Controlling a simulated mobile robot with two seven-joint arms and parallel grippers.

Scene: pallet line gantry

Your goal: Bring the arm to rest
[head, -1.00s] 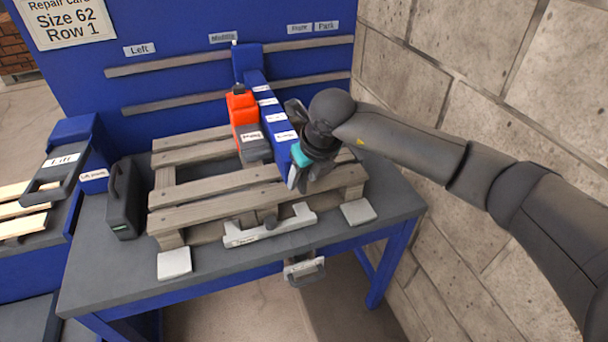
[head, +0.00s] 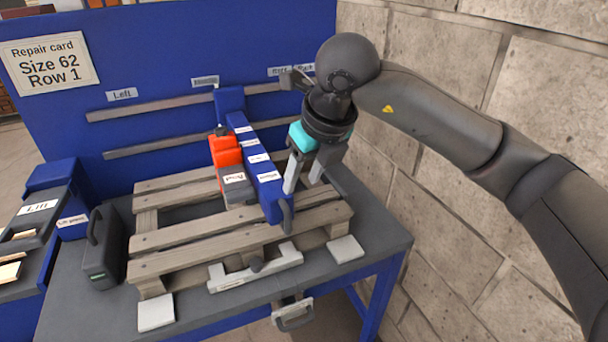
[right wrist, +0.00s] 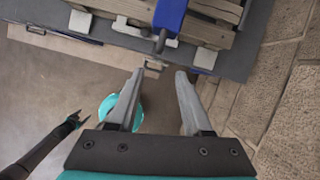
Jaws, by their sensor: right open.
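My right gripper (head: 302,186) is open and empty, raised at the right of the blue gantry beam (head: 252,150), its fingers pointing down. In the right wrist view the two fingers (right wrist: 158,75) are apart with nothing between them. The beam's blue end with a dark handle (right wrist: 168,18) lies beyond the fingertips there. My left gripper (right wrist: 74,122) shows small at the left of the right wrist view; its jaw state is unclear. It is outside the head view.
A wooden pallet (head: 185,240) sits on the grey bench (head: 85,318). An orange-and-grey tool (head: 226,150) stands beside the beam. A black case (head: 102,248) is left of the pallet. A pale bracket (head: 228,283) lies in front. A block wall (head: 440,200) bounds the right.

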